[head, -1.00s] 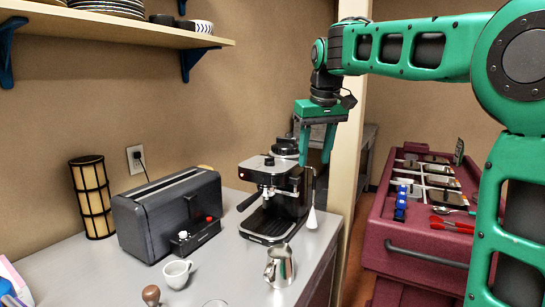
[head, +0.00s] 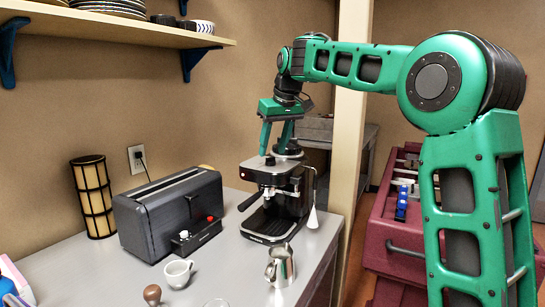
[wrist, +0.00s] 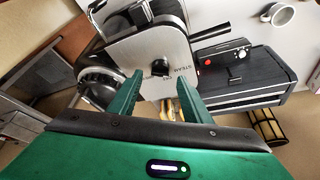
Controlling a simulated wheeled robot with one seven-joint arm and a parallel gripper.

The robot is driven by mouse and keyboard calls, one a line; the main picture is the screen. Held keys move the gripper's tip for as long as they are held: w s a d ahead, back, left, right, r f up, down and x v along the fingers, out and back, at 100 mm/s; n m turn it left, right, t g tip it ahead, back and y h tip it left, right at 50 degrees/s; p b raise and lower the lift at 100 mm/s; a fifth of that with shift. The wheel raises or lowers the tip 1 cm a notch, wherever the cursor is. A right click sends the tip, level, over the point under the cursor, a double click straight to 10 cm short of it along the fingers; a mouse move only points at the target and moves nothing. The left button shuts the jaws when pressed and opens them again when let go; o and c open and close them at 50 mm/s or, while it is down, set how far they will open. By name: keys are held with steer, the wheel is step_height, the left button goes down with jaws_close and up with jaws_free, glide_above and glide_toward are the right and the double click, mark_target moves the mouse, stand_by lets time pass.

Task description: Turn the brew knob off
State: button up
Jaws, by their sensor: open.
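The espresso machine (head: 284,178) stands on the counter under my gripper, and its top panel (wrist: 135,45) fills the upper middle of the wrist view. A small black knob (wrist: 160,68) sits on that panel beside the printed word STEAM; it also shows in the head view (head: 270,160). Its exact pointer direction is too small to tell. My gripper (head: 275,150) is open and points down just above the machine's top. In the wrist view its two fingers (wrist: 158,90) stand apart, with the knob seen just beyond the gap between the tips. They appear empty.
A black toaster (head: 170,213) stands left of the machine, with a white cup (head: 178,273) and a steel pitcher (head: 280,266) in front. A wooden post (head: 349,130) rises close to the right. A shelf (head: 130,27) hangs at upper left.

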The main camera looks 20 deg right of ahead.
mark_target(272, 161)
steer(key=shift+x, duration=1.55)
